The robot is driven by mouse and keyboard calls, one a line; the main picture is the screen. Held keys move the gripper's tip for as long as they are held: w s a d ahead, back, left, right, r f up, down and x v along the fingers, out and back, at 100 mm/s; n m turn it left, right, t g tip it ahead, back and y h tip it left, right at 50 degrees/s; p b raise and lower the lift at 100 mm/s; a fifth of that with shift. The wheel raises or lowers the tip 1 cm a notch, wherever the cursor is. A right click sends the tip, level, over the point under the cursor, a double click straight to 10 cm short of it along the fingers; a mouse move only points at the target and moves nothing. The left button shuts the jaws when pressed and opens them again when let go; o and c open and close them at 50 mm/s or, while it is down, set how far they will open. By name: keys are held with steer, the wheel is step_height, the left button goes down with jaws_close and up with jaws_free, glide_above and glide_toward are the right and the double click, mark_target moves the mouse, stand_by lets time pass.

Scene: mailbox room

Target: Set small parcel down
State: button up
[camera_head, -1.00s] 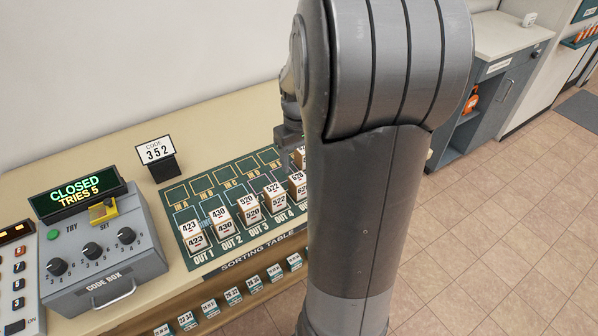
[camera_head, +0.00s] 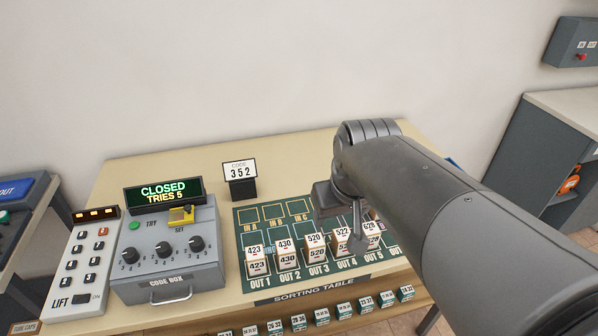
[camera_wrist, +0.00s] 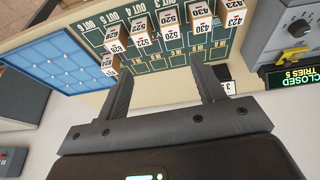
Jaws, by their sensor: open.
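Several small white-and-brown parcels stand in a row on the OUT squares of the green sorting mat (camera_head: 300,283). They are labelled 423 (camera_head: 256,260), 430 (camera_head: 286,254), 520 (camera_head: 316,248), 522 (camera_head: 345,243) and 628 (camera_head: 371,236). In the wrist view one more parcel (camera_wrist: 109,66) sits behind the row's left end; its number is hard to read. None of the labels says which is the small parcel. My gripper (camera_head: 340,215) is above the mat's back right part. In the wrist view (camera_wrist: 163,82) its fingers are spread with no parcel between them.
The code box (camera_head: 165,255) reads CLOSED, TRIES 5. A lift control panel (camera_head: 83,262) is left of it, and a CODE 352 card (camera_head: 240,178) stands behind the mat. A blue gridded panel (camera_wrist: 52,65) lies beside the mat. My arm hides the table's right end.

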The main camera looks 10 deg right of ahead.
steer(key=shift+t, duration=0.8)
steer(key=s+a, duration=0.2)
steer(key=s, duration=0.1)
steer(key=s+a, duration=0.1)
steer(key=shift+s+a+r, duration=0.2)
steer(key=shift+s+r, duration=0.05)
steer(key=shift+s, duration=0.1)
